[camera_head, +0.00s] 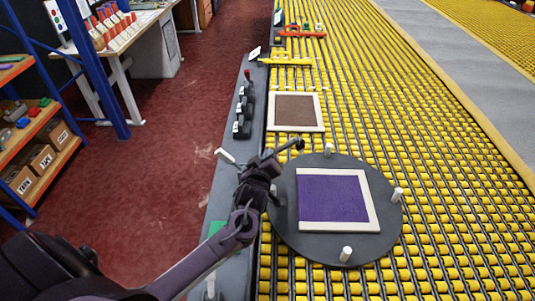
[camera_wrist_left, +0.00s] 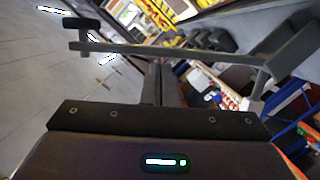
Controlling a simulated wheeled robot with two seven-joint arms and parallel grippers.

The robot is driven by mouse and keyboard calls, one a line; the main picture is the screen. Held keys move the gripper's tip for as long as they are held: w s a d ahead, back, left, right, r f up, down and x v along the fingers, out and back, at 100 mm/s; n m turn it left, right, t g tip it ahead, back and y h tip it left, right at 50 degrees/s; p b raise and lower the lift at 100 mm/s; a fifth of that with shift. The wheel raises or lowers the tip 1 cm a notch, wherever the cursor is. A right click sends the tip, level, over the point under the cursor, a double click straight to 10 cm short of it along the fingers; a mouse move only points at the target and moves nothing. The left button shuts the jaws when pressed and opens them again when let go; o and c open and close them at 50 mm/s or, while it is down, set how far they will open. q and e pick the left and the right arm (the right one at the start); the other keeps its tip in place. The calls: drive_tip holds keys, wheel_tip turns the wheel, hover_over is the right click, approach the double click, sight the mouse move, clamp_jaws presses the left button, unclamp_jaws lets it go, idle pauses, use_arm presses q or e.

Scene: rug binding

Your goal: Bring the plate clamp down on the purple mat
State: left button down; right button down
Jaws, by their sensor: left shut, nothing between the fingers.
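The purple mat (camera_head: 333,198) lies in a pale square frame on a round dark turntable plate (camera_head: 290,232) with white pegs, over the roller conveyor. My left gripper (camera_head: 264,166) is at the left edge of this plate, shut and empty. A dark bar with a round black end (camera_head: 299,144), seemingly the plate clamp's arm, reaches right from beside my gripper and stays off the mat. In the left wrist view a grey bar with a black pad (camera_wrist_left: 81,23) crosses in front of my gripper fingers (camera_wrist_left: 165,86). Contact between them cannot be told. My right gripper is out of view.
A white handle (camera_head: 225,156) sticks up left of the gripper. A brown mat (camera_head: 297,110) in a pale frame lies farther up the conveyor. Black control blocks (camera_head: 243,108) line the grey rail. A shelf of boxes (camera_head: 38,155) stands at far left; the red floor between is clear.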

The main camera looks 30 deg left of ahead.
use_arm(q)
drive_tip(key=shift+f, duration=0.1)
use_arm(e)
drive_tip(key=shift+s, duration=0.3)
use_arm(q)
drive_tip(key=d+f+m, duration=0.1)
drive_tip(key=f, duration=0.1)
drive_tip(key=w+d+f+m+y+b, duration=0.1)
drive_tip(key=m, duration=0.1)
drive_tip(key=d+f+m+g, duration=0.1)
drive_tip(key=f, duration=0.1)
drive_tip(key=shift+w+d+f+m, duration=0.3)
drive_tip(key=shift+w+m, duration=0.1)
drive_tip(key=shift+w+d+f+b, duration=0.1)
drive_tip(key=shift+d+f+b, duration=0.1)
drive_tip(key=shift+f+b, duration=0.4)
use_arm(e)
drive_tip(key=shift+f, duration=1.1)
